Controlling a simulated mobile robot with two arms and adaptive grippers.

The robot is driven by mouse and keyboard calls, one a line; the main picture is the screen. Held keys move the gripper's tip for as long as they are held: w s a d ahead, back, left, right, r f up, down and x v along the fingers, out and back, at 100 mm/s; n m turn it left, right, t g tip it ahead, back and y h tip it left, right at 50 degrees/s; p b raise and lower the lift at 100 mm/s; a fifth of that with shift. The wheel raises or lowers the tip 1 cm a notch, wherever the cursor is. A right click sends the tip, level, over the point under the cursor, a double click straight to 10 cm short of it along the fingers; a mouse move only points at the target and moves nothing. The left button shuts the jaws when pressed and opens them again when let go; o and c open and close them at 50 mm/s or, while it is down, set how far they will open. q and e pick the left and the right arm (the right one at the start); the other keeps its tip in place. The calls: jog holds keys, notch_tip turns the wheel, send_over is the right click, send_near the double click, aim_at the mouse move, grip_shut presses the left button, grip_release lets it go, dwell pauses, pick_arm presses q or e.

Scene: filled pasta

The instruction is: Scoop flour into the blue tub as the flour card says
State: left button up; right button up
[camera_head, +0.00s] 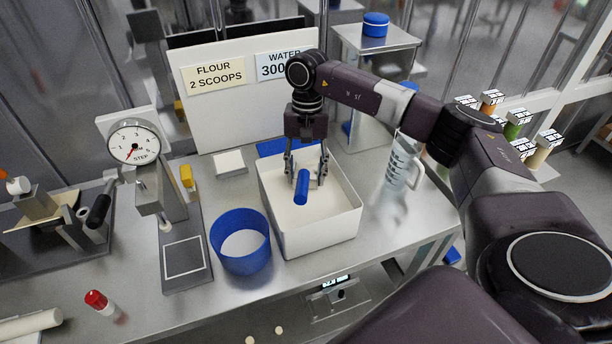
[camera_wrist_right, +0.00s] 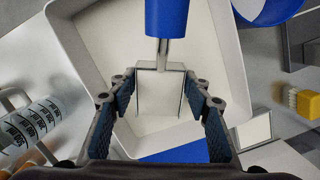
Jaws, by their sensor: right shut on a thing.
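The flour card (camera_head: 215,76) on the white board reads "FLOUR 2 SCOOPS". A white bin (camera_head: 322,240) holds pale flour. My right gripper (camera_head: 306,176) points down into the bin, shut on the scoop, with its fingers at the sides of the scoop's metal pan. The scoop's blue handle (camera_head: 301,187) sticks out toward the front; the wrist view shows the pan (camera_wrist_right: 160,92) between the fingers. Whether the pan holds flour is unclear. The blue tub (camera_head: 240,253) stands left of the bin, open, with a pale inside bottom. My left gripper is out of view.
A dial scale (camera_head: 134,150) stands left of the tub. A clear jug (camera_head: 401,163) stands right of the bin. A water card (camera_head: 285,66) is partly hidden by my arm. A red-capped shaker (camera_head: 104,305) is at the front left. The bin's walls rise around my gripper.

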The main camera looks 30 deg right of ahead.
notch_tip(320, 180, up, 8)
jog(key=p, duration=0.3)
jog(key=shift+p, duration=0.4)
dwell(0.5)
